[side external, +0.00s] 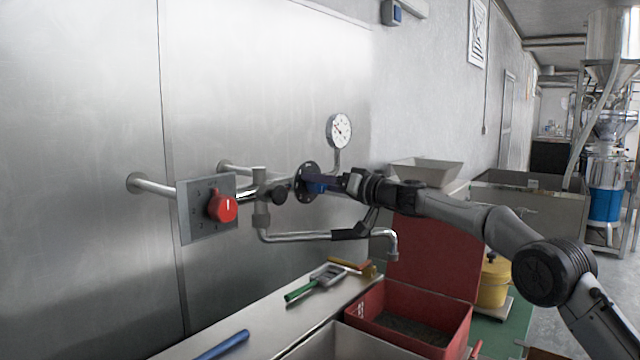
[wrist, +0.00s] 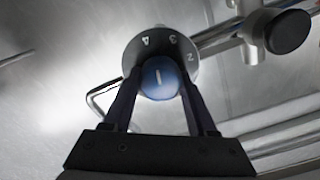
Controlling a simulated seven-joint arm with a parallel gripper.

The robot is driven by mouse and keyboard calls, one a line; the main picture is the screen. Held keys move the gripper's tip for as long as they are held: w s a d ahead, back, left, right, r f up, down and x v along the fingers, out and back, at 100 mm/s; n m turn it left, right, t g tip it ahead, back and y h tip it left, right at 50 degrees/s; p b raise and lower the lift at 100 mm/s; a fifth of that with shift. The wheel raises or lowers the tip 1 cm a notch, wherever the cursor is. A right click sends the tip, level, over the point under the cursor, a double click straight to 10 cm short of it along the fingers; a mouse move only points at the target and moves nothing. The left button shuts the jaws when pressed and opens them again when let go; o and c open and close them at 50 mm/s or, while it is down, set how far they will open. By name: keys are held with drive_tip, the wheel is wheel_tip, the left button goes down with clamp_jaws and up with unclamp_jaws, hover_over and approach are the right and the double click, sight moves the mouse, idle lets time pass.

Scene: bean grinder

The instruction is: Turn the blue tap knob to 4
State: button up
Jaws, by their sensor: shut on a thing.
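The blue tap knob (wrist: 160,78) sits between the two fingers of my gripper (wrist: 160,92) in the wrist view, and the gripper is shut on it. A white mark on the knob points up in that view. The grey dial plate (wrist: 146,42) behind it shows 4, 3 and 2; the mark lies between the 4 and the 3. In the side external view my gripper (side external: 335,184) reaches in from the right, and the blue knob (side external: 316,187) shows in front of the dark round dial (side external: 304,178). The numbers cannot be read there.
A red knob (side external: 222,208) on a grey plate is at left. A gauge (side external: 340,130) stands above the pipe and a spout (side external: 330,235) runs below.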

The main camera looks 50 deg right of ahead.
idle(0.4)
drive_tip(key=o, duration=1.4)
drive_tip(key=shift+c, duration=0.2)
drive_tip(key=s, duration=1.4)
drive_tip(key=shift+w, duration=0.1)
